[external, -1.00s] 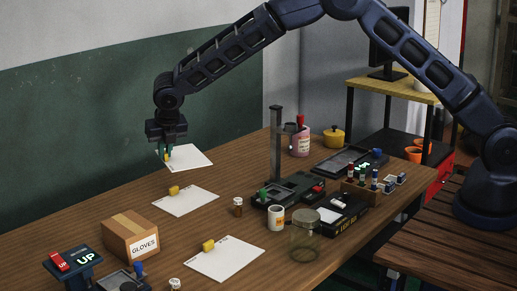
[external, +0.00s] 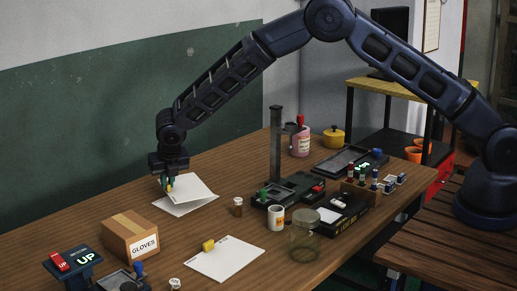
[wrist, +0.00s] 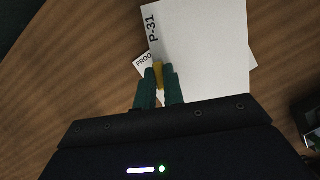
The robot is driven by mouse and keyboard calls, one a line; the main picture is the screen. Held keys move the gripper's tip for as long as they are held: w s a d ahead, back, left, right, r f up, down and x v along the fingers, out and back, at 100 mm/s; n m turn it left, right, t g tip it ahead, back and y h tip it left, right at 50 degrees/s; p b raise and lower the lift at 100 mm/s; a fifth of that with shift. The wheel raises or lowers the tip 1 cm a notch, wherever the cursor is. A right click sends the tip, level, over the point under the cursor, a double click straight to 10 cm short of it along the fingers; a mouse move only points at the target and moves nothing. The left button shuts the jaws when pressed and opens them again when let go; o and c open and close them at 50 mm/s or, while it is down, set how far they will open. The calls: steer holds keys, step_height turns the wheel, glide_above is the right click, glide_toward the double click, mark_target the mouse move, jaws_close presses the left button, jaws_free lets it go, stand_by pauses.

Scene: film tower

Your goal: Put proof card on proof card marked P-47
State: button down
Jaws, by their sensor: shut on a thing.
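My gripper (external: 168,185) is shut on the yellow tab of a white proof card (external: 196,187). In the wrist view this held card (wrist: 205,45) reads P-31, and the green fingers (wrist: 159,78) pinch its tab. A second white card (external: 184,211) lies on the table just below, mostly covered by the held one. Its edge shows in the wrist view (wrist: 141,60) with the letters "PROO"; its number is hidden. Whether the two cards touch I cannot tell. A third card (external: 230,261) with a yellow tab (external: 208,245) lies nearer the front; its marking is too small to read.
A gloves box (external: 131,236) stands front left of the cards. A small brown bottle (external: 238,206), a mug (external: 276,217) and a glass jar (external: 304,240) stand to the right. A dark stand with a post (external: 276,150) is behind them. The table's back left is clear.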

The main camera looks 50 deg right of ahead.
steer(key=shift+f, duration=0.6)
steer(key=c, duration=1.5)
jaws_free()
steer(key=v, duration=1.3)
steer(key=shift+w+r, duration=0.2)
